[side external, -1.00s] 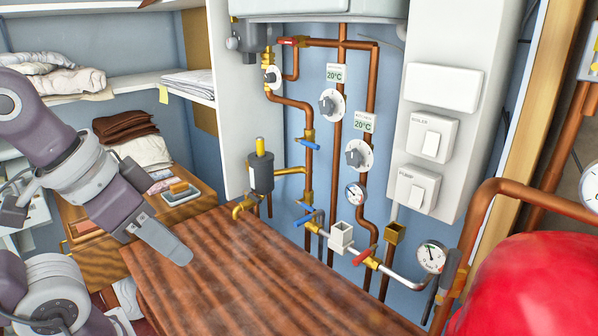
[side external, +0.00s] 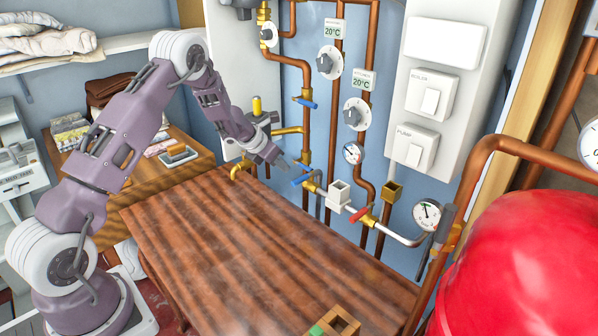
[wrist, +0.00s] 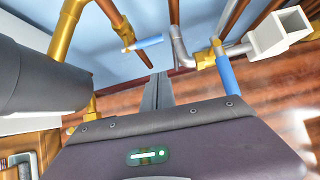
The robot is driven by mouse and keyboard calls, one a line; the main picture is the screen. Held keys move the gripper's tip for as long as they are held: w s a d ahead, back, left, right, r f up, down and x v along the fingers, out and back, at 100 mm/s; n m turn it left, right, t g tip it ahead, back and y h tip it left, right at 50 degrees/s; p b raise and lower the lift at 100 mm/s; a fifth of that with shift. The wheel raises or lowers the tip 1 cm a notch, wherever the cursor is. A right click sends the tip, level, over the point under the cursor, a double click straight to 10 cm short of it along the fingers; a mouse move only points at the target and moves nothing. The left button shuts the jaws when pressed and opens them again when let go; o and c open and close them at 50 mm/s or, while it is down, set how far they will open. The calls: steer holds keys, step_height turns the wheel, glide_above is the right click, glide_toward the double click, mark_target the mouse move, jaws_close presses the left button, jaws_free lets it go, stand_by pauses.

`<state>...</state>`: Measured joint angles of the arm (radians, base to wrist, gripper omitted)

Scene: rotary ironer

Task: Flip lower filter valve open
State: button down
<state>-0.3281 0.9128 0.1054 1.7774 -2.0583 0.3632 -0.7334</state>
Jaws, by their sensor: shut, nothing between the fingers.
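The lower valve has a blue lever (side external: 302,179) on a brass body, just left of a white square fitting (side external: 339,193). In the wrist view the lower lever (wrist: 228,75) is right of my fingers, pointing toward the camera side. A second blue-levered valve (side external: 306,103) sits higher on the copper pipe; its lever (wrist: 149,42) is ahead of my fingers in the wrist view. The grey filter cylinder (wrist: 35,75) is at left there, partly behind my arm in the side view. My gripper (wrist: 159,90) is shut and empty, left of the lower lever and apart from it.
A red-handled valve (side external: 360,214) and a gauge (side external: 427,213) lie right of the white fitting. A brass elbow pipe (side external: 242,168) is close to my wrist. The wooden table (side external: 240,245) below is mostly clear, with a wooden block frame (side external: 337,322) at its front edge.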

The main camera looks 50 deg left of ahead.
mark_target(302, 166)
steer(key=shift+s+a+f+n, duration=0.25)
steer(key=shift+a+f, duration=0.2)
steer(key=shift+f, duration=0.25)
steer(key=shift+w, duration=0.1)
steer(key=x, duration=0.9)
steer(key=shift+f, duration=0.25)
steer(key=w+r, duration=0.2)
steer(key=r, duration=0.1)
steer(key=shift+w, duration=0.35)
